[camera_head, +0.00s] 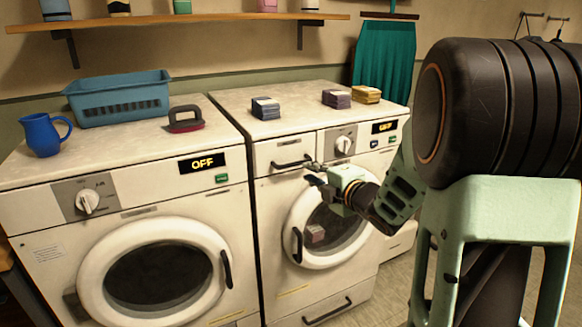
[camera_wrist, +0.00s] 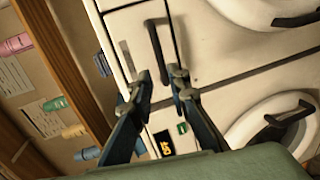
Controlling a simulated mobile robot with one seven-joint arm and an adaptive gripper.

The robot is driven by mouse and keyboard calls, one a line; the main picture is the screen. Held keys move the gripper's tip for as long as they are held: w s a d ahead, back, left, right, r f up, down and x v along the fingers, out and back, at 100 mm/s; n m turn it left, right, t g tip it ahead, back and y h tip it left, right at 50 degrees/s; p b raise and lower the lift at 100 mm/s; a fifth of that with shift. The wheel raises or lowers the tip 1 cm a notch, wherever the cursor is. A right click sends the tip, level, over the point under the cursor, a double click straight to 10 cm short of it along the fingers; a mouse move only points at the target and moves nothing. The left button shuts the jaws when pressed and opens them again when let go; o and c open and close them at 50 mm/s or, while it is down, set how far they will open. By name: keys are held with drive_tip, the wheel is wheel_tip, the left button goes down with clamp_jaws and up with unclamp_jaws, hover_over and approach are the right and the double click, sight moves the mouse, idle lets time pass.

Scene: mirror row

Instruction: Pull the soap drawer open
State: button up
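The soap drawer (camera_head: 267,158) is at the upper left of the right washing machine's front. Its front looks flush with the panel, so it appears closed. Its dark bar handle (camera_head: 292,162) runs across it. In the wrist view, the handle (camera_wrist: 154,45) stretches away from between my fingertips. My gripper (camera_head: 314,173) is in front of the panel at the right end of the handle in the head view. In the wrist view my gripper (camera_wrist: 162,78) is open, with one finger on each side of the handle's near end. I cannot tell whether either finger touches it.
The right machine's round door (camera_head: 318,262) is just below my gripper, and a dial (camera_head: 343,145) is to its right. The left machine (camera_head: 40,205) stands close beside it. Sponge stacks (camera_head: 265,108) lie on top. A shelf (camera_head: 175,20) runs along the wall.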

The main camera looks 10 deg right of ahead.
sight(295, 165)
drive_tip(key=x, duration=1)
drive_tip(key=shift+w, duration=0.15)
drive_tip(key=shift+c, duration=0.3)
clamp_jaws()
